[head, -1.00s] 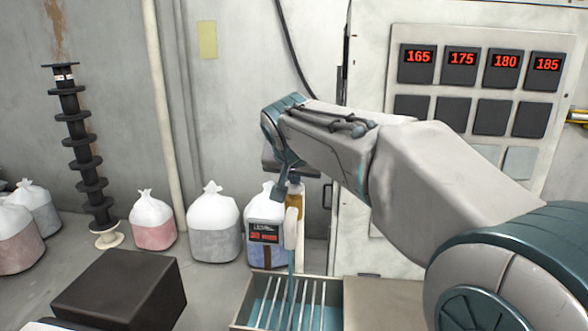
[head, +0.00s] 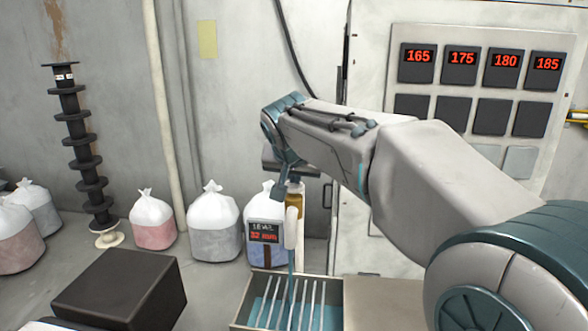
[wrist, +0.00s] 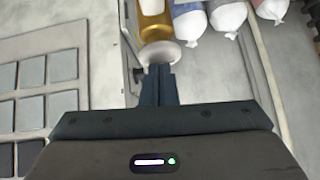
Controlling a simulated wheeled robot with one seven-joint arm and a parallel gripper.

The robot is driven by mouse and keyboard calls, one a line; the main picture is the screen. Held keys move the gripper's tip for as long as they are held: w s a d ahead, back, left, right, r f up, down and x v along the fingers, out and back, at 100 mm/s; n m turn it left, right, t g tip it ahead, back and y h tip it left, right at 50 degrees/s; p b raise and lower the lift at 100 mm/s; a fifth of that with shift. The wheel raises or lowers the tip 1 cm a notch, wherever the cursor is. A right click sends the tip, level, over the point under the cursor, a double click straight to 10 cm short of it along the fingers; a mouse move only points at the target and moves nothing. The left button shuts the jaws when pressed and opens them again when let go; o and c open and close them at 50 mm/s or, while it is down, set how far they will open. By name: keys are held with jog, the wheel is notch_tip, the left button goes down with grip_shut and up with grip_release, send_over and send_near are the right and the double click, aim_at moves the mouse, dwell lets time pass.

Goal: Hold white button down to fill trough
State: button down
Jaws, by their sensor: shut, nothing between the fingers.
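My gripper (wrist: 160,72) is shut and empty, with its fingertips at the white round button (wrist: 160,53); they appear to touch it. A brass cylinder (wrist: 152,25) sits directly beyond the button. In the head view the brass part (head: 295,198) stands above a white spout (head: 291,228), and my wrist hides the button. A blue stream (head: 291,263) runs down from the spout into the metal trough (head: 337,303). Blue liquid lies under the trough's several bars. A small display (head: 263,232) behind the spout shows red digits, seemingly a level in mm.
Several tied white bags (head: 213,222) stand along the wall. A black spool stack (head: 80,150) leans at the left. A dark box (head: 120,290) is at front left. A panel with red number displays (head: 482,65) is at the right.

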aim_at(296, 187)
jog(key=r+p, duration=0.3)
jog(key=r, duration=0.1)
jog(key=shift+d+r, duration=0.1)
jog(key=shift+d, duration=0.1)
jog(key=b+v, duration=0.2)
jog(key=v, duration=0.7)
jog(key=shift+s+r, duration=0.25)
jog(key=shift+a, duration=0.1)
jog(key=s+d+f+n+g, duration=0.1)
jog(key=s+d+f, duration=0.3)
jog(key=s+f, duration=0.3)
jog(key=s+d+f+g, duration=0.2)
jog(key=s+d+f, duration=0.2)
jog(key=s+f, duration=0.3)
jog(key=s+d+f+n+g, duration=0.1)
jog(key=s+d+f, duration=0.3)
jog(key=f, duration=1)
jog(key=s, duration=0.3)
jog(key=shift+s+f+n+g+y, duration=0.3)
jog(key=shift+s+f+y, duration=0.05)
jog(key=shift+y, duration=0.05)
